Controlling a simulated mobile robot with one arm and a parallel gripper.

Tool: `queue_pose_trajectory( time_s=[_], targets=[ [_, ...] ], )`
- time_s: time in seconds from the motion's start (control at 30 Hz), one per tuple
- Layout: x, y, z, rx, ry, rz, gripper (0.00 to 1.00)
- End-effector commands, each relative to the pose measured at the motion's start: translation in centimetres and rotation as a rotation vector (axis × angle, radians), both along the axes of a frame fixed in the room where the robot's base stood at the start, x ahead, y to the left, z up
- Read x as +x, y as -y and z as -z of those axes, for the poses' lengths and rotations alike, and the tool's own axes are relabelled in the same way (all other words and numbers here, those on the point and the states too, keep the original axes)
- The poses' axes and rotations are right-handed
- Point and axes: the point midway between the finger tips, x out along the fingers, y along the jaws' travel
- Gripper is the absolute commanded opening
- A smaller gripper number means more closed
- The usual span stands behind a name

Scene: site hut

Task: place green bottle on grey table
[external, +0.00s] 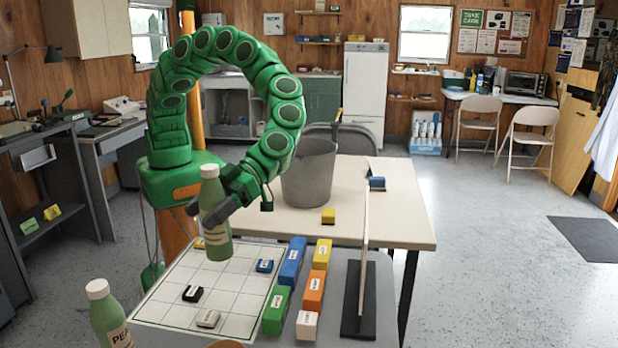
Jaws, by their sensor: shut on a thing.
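A green bottle (217,240) with a white cap is held upright in my gripper (208,213), whose dark fingers are closed around its upper body. The bottle's base appears over the back part of a white grid board on the grey table (384,312). I cannot tell whether the base touches the board or hangs just above it. A second green bottle (106,318) with a white cap and a partly visible label stands at the front left, cut off by the lower edge of the picture.
The grid board (238,293) carries small black, blue and grey pieces. Coloured blocks (292,262) stand in rows right of it, then an upright thin panel (362,260) on a black base. Behind, a beige table (405,220) holds a grey bucket (309,172) and small blocks.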

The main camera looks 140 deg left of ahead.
Motion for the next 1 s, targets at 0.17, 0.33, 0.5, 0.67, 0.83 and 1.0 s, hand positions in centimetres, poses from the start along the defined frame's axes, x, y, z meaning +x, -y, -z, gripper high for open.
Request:
queue_pose_trajectory(
  time_s=[0.17,0.33,0.5,0.67,0.83,1.0],
  targets=[
    [-1.1,6.4,0.6,-0.002,-0.003,0.092,0.34],
    [-1.9,9.9,0.8,-0.003,-0.004,0.143,0.34],
    [-1.9,11.1,1.1,-0.003,-0.004,0.161,0.34],
    [-0.6,11.5,1.7,-0.002,-0.004,0.162,0.34],
    [1.1,12.0,2.6,-0.003,-0.004,0.162,0.34],
    [2.9,12.5,3.3,-0.003,-0.002,0.162,0.34]
  ],
)
